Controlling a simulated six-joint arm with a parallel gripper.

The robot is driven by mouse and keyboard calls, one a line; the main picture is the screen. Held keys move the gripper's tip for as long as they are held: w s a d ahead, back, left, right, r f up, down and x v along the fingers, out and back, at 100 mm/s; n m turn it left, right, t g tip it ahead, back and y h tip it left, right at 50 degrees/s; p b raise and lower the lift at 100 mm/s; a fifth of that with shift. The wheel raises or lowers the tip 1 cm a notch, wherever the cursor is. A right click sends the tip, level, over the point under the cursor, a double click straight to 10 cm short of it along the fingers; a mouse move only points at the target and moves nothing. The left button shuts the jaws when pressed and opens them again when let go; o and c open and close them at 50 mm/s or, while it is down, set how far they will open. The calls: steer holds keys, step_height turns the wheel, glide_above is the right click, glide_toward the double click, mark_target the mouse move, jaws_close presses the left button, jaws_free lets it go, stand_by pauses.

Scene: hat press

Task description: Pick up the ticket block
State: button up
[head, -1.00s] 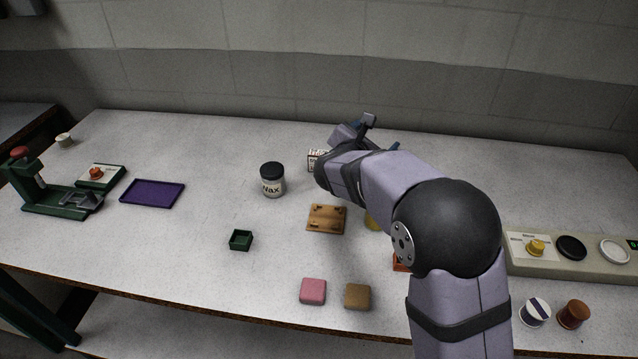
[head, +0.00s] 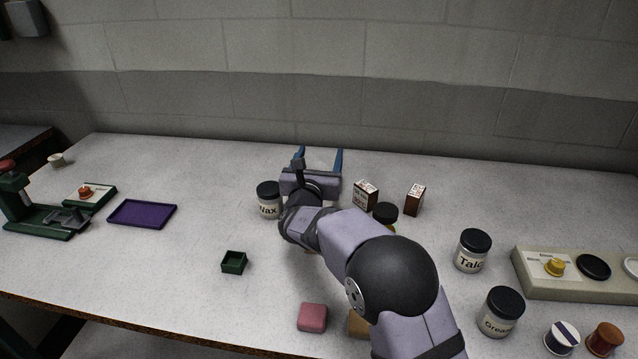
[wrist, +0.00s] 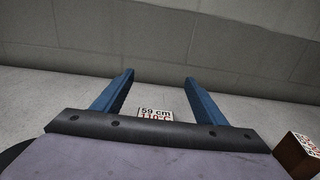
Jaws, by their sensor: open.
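My gripper (head: 320,153) is open, with its two blue fingers apart and pointing to the back wall over the table. In the wrist view, the open fingers (wrist: 159,77) have nothing between their tips. A ticket block (wrist: 155,114) with a white face printed "59 cm" and a second line shows between the finger bases, beyond the palm edge. The palm hides its lower part, and I cannot tell how far below the fingers it lies. I cannot make it out in the head view, where my gripper and wrist cover that area.
Two brown blocks with printed faces (head: 365,195) (head: 415,199) stand right of my gripper. A wax jar (head: 268,201) stands close on the left. A dark-lidded jar (head: 385,214) is near my arm. A talc jar (head: 472,251) stands farther right. The table behind my gripper is clear.

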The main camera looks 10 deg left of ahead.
steer(key=shift+f, duration=2)
steer(key=shift+w+f, duration=0.3)
steer(key=shift+w, duration=1.2)
steer(key=c, duration=1.1)
